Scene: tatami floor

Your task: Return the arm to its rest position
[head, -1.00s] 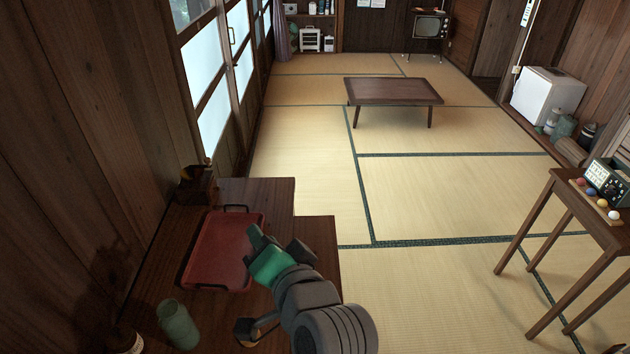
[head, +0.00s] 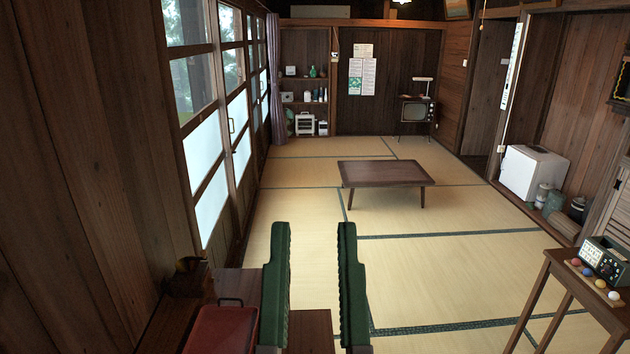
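My gripper (head: 312,285) shows in the head view at the bottom middle, with its two green fingers raised and pointing up and away from me. The fingers stand well apart, with nothing between them. The gripper appears above the near edge of the dark wooden table (head: 310,335), and the rest of my arm is out of the picture below.
A red tray (head: 222,330) lies on the wooden table at the left. A low table (head: 386,174) stands on the tatami. The tatami floor between is clear.

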